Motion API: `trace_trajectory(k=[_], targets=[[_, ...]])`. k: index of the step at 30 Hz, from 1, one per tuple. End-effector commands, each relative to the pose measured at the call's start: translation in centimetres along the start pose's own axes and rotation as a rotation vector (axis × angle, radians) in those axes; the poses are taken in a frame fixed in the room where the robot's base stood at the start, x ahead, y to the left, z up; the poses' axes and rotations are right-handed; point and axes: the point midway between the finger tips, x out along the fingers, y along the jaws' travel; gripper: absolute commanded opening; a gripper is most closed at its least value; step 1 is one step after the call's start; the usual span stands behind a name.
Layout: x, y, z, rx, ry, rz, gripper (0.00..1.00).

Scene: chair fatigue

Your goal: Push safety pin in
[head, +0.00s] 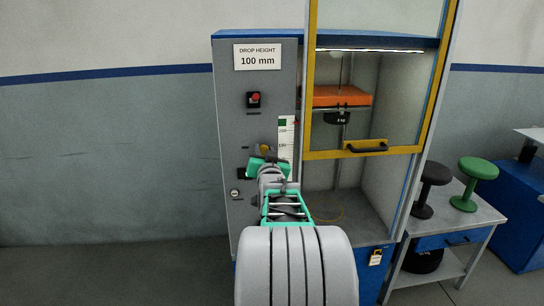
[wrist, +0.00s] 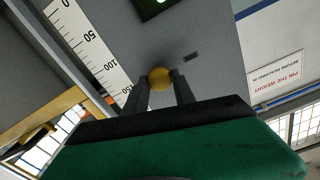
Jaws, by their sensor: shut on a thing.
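The safety pin's round yellow knob (wrist: 159,78) sits between my gripper's two dark fingertips in the wrist view, at the grey panel. In the head view the yellow knob (head: 264,147) shows just above my green gripper (head: 268,162), on the front panel of the test machine. My gripper is shut on the knob. The pin's shaft is hidden, so I cannot tell how deep it sits.
A red button (head: 254,97) is above left. A side table (head: 450,229) with black and green stools stands at right.

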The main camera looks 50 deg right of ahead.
Motion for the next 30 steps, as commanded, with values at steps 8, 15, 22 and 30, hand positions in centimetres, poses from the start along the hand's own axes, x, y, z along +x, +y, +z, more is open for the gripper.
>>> trace_trajectory(k=[8,15,22,30], targets=[[0.0,0.1,-0.2,-0.001,0.003,0.001,0.46],[0.0,0.1,-0.2,0.0,0.002,0.001,0.53],[-1.4,0.1,-0.2,0.0,0.004,0.001,0.53],[-6.6,0.2,-0.2,0.0,0.004,0.002,0.53]])
